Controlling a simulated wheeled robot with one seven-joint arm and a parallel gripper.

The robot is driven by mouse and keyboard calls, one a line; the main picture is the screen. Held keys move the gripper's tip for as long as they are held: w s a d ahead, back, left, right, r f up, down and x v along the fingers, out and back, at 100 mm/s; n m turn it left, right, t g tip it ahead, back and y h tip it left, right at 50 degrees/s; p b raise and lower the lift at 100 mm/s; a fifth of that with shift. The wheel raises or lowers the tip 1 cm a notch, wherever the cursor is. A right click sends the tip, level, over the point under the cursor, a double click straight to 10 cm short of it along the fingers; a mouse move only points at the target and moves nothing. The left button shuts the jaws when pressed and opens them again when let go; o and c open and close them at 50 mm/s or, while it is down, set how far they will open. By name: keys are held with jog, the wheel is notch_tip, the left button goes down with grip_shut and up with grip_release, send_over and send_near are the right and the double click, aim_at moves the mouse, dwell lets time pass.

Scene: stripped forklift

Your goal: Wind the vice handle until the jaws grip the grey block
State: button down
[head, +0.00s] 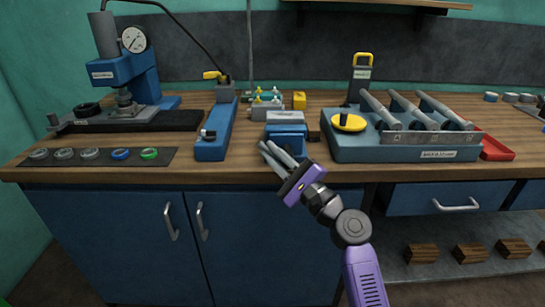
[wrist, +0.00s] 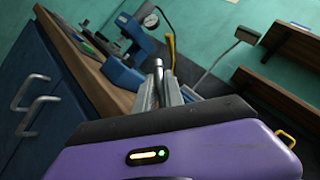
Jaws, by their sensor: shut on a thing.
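The blue vice (head: 286,133) stands at the front edge of the bench, left of centre in the head view. A grey block-like piece (head: 285,117) shows at its top; I cannot tell whether the jaws touch it. My gripper (head: 272,152) is at the vice's front, its fingers pointing up and left. In the wrist view my gripper (wrist: 160,92) is shut on a grey rod with a rounded end, which looks like the vice handle (wrist: 158,70). The fingers hide most of the handle in the head view.
A blue fixture with grey rods and a yellow knob (head: 348,122) stands close on the right. A long blue tool (head: 212,135) lies to the left, beyond it a press with a gauge (head: 122,68). Rings lie on a dark mat (head: 105,155). Blue cabinets (head: 120,235) are below.

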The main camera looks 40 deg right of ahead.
jog(key=shift+a+y, duration=0.4)
jog(key=shift+a, duration=0.3)
jog(key=c, duration=1.5)
grip_release()
jog(key=shift+r, duration=0.1)
jog(key=shift+o, duration=0.2)
jog(key=shift+d, duration=0.15)
jog(key=v, duration=0.8)
jog(key=shift+b, duration=0.4)
jog(key=shift+r, duration=0.1)
